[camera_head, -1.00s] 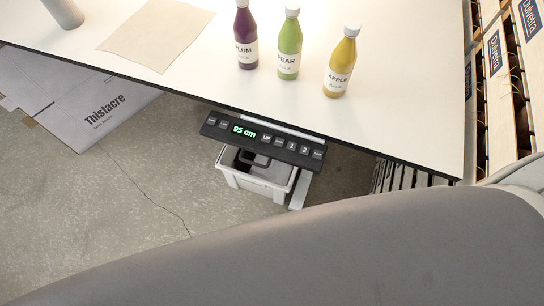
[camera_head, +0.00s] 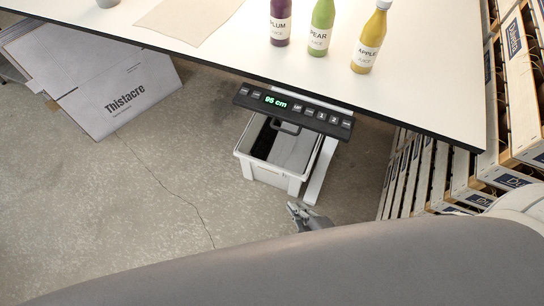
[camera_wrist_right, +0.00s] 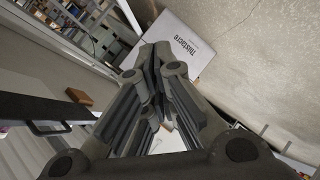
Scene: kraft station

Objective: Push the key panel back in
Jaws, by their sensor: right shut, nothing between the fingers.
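The key panel (camera_head: 292,112) is a black bar with a green "95 cm" readout and several keys. It sits under the front edge of the white table (camera_head: 200,48) and sticks out past that edge in the head view. My right gripper (camera_head: 294,208) shows small in the head view, below the panel and apart from it. In the right wrist view my right gripper (camera_wrist_right: 154,50) has its fingers together with nothing between them. My left gripper is not in view.
Plum (camera_head: 280,25), pear (camera_head: 320,30) and apple (camera_head: 369,42) juice bottles stand on the table. A grey bin (camera_head: 262,170) is on the floor below the panel. A Thistacre box (camera_head: 110,85) lies at left; crates (camera_head: 520,90) stand at right.

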